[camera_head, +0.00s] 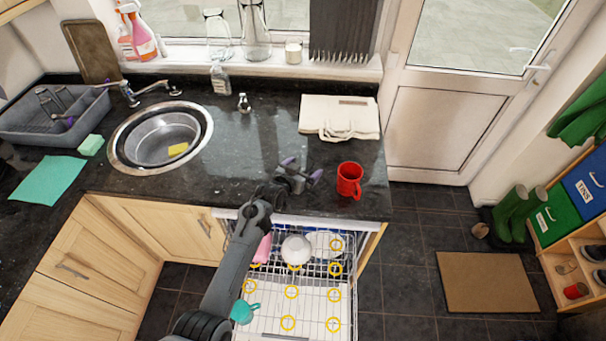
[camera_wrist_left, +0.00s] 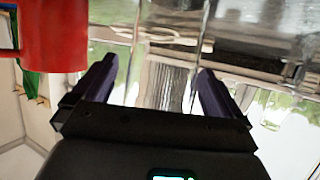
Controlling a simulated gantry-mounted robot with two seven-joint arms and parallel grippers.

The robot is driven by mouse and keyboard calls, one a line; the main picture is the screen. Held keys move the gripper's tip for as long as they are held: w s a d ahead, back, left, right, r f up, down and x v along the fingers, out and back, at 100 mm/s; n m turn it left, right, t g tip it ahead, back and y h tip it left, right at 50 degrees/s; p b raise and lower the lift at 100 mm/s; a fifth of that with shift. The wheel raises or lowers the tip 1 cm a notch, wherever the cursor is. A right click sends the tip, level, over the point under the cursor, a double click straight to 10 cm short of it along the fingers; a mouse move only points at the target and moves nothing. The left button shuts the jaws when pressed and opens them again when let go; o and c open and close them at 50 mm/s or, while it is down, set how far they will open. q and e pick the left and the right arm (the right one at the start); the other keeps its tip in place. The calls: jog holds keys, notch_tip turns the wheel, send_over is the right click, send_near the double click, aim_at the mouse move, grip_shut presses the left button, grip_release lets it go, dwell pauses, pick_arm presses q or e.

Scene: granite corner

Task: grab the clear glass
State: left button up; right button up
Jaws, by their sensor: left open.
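My left gripper (camera_head: 302,168) is over the counter's front edge, left of a red mug, with its purple-tipped fingers spread open. In the left wrist view the open fingers (camera_wrist_left: 157,68) stand on either side of faint see-through upright edges, which look like the clear glass (camera_wrist_left: 168,40). I cannot tell whether either finger touches it. In the head view I cannot make out the glass's outline near the fingers. My right gripper is not in view.
The red mug (camera_head: 349,183) stands close to the right of the gripper and also shows in the left wrist view (camera_wrist_left: 45,35). A cream folded bag (camera_head: 340,115) lies behind. Below is an open dishwasher rack with a white bowl (camera_head: 296,249). Clear glass vessels (camera_head: 255,35) stand on the windowsill.

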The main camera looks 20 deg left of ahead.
pick_arm(q)
jog(key=c, duration=1.1)
jog(key=shift+c, duration=0.2)
jog(key=shift+r, duration=0.1)
